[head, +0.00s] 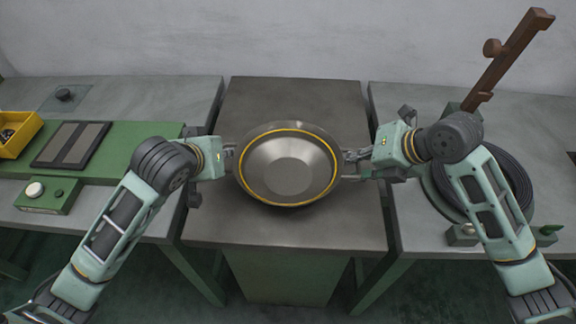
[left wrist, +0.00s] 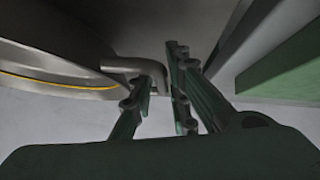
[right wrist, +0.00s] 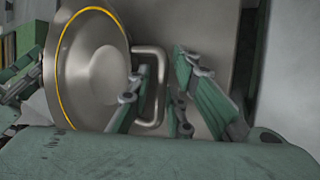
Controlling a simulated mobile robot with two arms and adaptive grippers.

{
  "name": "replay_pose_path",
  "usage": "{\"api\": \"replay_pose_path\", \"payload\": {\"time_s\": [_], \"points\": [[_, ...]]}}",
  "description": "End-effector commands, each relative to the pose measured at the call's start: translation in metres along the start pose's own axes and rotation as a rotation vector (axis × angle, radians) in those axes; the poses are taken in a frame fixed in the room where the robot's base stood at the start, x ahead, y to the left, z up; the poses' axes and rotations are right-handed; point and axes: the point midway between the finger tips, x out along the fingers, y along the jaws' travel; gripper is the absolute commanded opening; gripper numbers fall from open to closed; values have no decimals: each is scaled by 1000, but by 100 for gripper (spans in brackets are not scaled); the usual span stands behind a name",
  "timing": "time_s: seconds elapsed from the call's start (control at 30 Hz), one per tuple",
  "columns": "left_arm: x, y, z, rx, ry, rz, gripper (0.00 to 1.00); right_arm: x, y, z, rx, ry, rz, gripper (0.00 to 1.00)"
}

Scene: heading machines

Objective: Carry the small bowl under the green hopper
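The bowl is a round metal pan (head: 289,166) with a yellow line around its rim and a handle on each side. It is at the middle of the dark table, its inside facing me. My left gripper (head: 231,159) is at its left handle. In the left wrist view the handle (left wrist: 135,66) reaches between the spread fingers (left wrist: 160,88). My right gripper (head: 357,163) is at the right handle. In the right wrist view that handle (right wrist: 158,95) lies between the fingers (right wrist: 160,88), with gaps showing. Firm contact cannot be made out. No green hopper shows.
The dark table (head: 300,98) is clear behind the bowl. On the left bench are a green base (head: 100,180) and a yellow bin (head: 18,135). On the right bench are a dark coil (head: 505,180) and an upright brown bar (head: 510,60). Gaps separate the tables.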

Motion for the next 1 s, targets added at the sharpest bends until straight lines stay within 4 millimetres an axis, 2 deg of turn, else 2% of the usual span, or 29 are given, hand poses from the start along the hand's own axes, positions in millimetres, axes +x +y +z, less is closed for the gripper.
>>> {"api": "replay_pose_path", "payload": {"time_s": [0.1,0.27,0.33,1.0], "points": [[0,0,0,0,0,0,16,0,0,0,0,0,0,18],[0,0,0,0,0,0,2,0,0,0,0,0,0,4],[0,0,0,0,0,1,0,0,0,0,0,0,1,0],[-2,2,-1,2,3,7,0,-1,4,0,-4,-1,8,0]]}}
